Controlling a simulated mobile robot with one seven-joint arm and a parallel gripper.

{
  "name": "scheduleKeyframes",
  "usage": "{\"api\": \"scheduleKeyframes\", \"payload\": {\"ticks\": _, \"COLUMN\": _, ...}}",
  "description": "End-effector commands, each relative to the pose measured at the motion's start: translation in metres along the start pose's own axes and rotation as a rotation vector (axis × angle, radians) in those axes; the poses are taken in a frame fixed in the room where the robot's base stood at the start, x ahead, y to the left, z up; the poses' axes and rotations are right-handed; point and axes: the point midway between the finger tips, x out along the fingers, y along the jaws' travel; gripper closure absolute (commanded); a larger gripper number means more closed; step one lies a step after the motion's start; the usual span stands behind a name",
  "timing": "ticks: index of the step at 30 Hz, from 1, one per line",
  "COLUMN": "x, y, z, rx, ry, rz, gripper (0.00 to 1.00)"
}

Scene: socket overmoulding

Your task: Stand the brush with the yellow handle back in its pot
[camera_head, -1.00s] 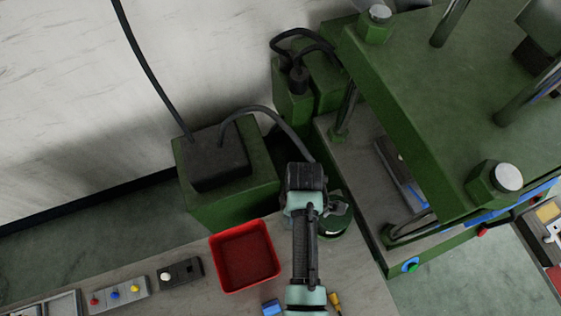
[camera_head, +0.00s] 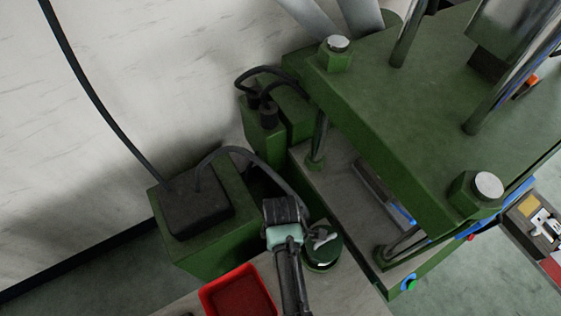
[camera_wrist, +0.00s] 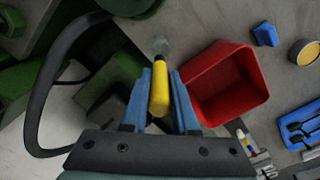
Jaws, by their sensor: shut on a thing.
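My gripper (camera_wrist: 161,76) has its blue fingers on either side of the brush with the yellow handle (camera_wrist: 159,94) in the wrist view and is shut on it. The brush's grey end (camera_wrist: 160,46) points away from my palm, past the fingertips. In the head view my gripper (camera_head: 282,212) is beside a round dark green vessel (camera_head: 322,252) with a pale piece across its top. I cannot tell whether this vessel is the brush's pot. The brush is hidden in the head view.
A red bin (camera_head: 238,292) stands near my arm; it also shows in the wrist view (camera_wrist: 228,88). A green box (camera_head: 205,225) with cables is at the left, and the large green press (camera_head: 420,120) at the right. A blue block (camera_wrist: 265,34) lies beyond the bin.

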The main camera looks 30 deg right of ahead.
Motion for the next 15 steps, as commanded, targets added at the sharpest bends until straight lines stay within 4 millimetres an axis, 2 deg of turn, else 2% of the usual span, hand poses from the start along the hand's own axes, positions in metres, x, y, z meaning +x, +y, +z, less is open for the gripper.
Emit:
{"api": "scheduleKeyframes", "payload": {"ticks": 1, "x": 0.008, "y": 0.0, "z": 0.0, "rx": 0.0, "ry": 0.0, "rz": 0.001, "gripper": 1.0}}
{"api": "scheduleKeyframes", "payload": {"ticks": 15, "x": 0.045, "y": 0.0, "z": 0.0, "rx": 0.0, "ry": 0.0, "rz": 0.001, "gripper": 1.0}}
